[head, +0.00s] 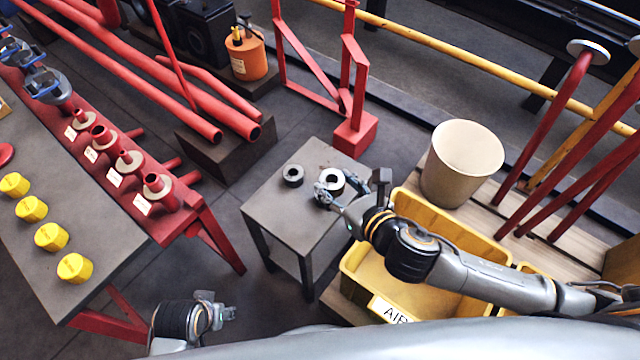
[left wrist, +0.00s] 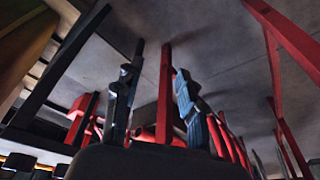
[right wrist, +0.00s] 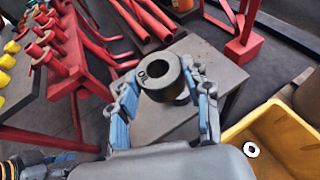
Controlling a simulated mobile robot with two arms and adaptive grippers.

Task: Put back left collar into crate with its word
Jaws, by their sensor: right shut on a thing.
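My right gripper (head: 330,190) is shut on a grey steel collar (head: 331,177), at the right side of a small grey table. In the right wrist view this collar (right wrist: 160,78) sits between the two fingers and its top face reads "OIL". I cannot tell whether it still touches the table. A second, darker collar (head: 292,175) stands on the table to its left. A yellow crate (head: 352,262) with a label reading "AIR" (head: 391,311) stands right of the table. Another yellow crate (head: 528,268) is mostly hidden by my right arm. My left gripper (head: 222,312) is open and empty.
The small table (head: 285,217) has free room at its front. A beige bin (head: 461,165) stands behind the crate. Red pipe stands and a bench (head: 70,235) with yellow caps are at left.

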